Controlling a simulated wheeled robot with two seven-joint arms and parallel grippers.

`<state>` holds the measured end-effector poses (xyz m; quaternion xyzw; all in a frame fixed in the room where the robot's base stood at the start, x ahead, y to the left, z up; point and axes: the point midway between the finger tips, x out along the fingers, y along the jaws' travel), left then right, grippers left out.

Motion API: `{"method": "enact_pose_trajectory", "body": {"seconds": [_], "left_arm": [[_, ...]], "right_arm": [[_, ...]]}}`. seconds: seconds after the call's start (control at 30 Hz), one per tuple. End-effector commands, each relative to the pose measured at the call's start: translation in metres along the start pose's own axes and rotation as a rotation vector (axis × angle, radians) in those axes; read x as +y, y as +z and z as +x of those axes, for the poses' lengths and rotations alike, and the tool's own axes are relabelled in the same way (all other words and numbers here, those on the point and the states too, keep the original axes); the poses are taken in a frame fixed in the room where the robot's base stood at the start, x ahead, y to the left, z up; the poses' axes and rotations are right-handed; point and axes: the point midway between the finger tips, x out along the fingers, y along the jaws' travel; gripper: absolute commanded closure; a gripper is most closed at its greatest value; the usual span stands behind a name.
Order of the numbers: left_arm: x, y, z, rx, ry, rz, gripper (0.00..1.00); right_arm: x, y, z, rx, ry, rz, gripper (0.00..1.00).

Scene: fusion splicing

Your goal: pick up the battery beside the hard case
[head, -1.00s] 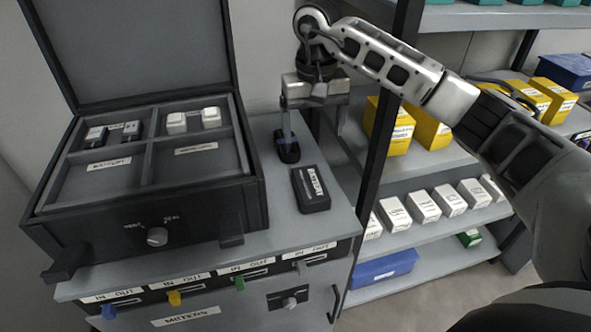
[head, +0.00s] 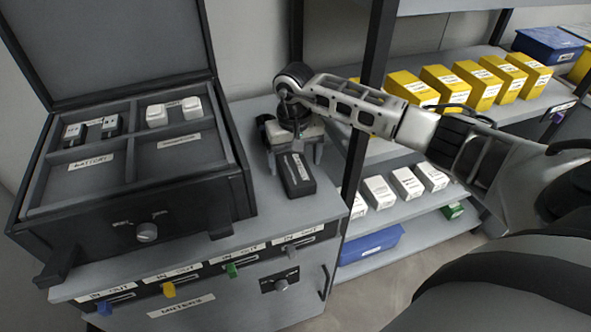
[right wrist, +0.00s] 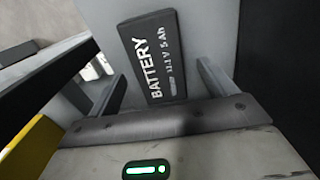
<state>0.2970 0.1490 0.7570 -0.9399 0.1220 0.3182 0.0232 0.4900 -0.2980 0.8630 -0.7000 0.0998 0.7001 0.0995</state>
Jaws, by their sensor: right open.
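The battery (head: 300,183) is a flat black block with white lettering, lying on the grey cabinet top to the right of the open black hard case (head: 190,206). My right gripper (head: 296,158) is open over the far end of the battery, which it partly hides in the head view. In the right wrist view, the battery (right wrist: 160,55) shows between and beyond the two spread fingers (right wrist: 162,85), with its label readable. I cannot tell how high the fingertips are above the cabinet top. My left gripper is out of view.
A small dark object (head: 265,122) stands just behind my right gripper, partly hidden. The case holds small black and white items in compartments. To the right, a shelf rack (head: 420,207) carries yellow and white boxes; its dark post (head: 379,42) stands near my right arm.

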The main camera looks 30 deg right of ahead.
Motion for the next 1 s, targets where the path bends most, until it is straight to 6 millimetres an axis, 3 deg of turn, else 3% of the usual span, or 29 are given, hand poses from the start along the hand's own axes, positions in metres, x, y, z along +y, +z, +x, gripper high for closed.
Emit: {"method": "enact_pose_trajectory", "body": {"seconds": [0.2, 0.47, 0.7, 1.0], "left_arm": [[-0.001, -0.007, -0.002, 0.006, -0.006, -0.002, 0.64], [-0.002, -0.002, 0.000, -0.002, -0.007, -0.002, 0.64], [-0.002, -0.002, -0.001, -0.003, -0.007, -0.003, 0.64], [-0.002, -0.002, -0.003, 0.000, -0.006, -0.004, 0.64]], "right_arm": [[0.001, 0.003, 0.026, -0.001, -0.001, 0.001, 0.16], [0.001, 0.003, 0.030, 0.000, 0.000, 0.001, 0.16], [0.001, 0.003, 0.030, 0.000, 0.000, 0.001, 0.80], [0.001, 0.001, 0.027, 0.004, -0.001, 0.001, 0.79]]}}
